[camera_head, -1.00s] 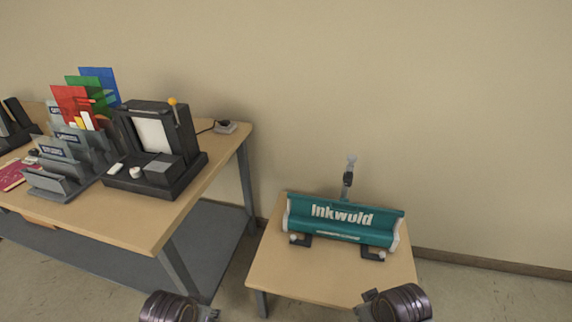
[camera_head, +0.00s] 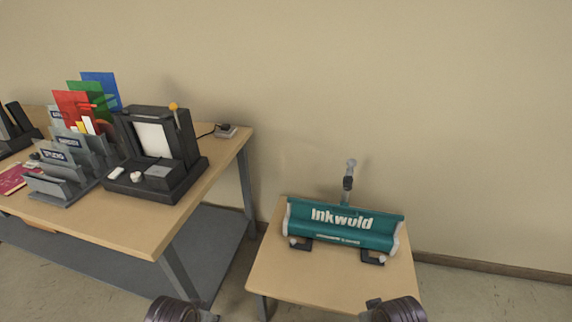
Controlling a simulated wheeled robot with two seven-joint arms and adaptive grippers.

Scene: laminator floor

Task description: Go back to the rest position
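Dark ribbed parts of my two arms show at the bottom edge, one left of the small table and one at its front right. They are cut off by the frame, and no gripper fingers show. A teal machine (camera_head: 343,225) marked "Inkwold" lies across the small wooden table (camera_head: 310,283), with a grey and black upright piece (camera_head: 348,178) behind it. My arms are apart from the machine.
A larger wooden table (camera_head: 130,228) on the left holds a black device (camera_head: 160,150) with a white panel, grey labelled holders (camera_head: 62,165), and red, green and blue sheets (camera_head: 100,88). A grey lower shelf (camera_head: 205,245) is beneath it. Floor at the right is clear.

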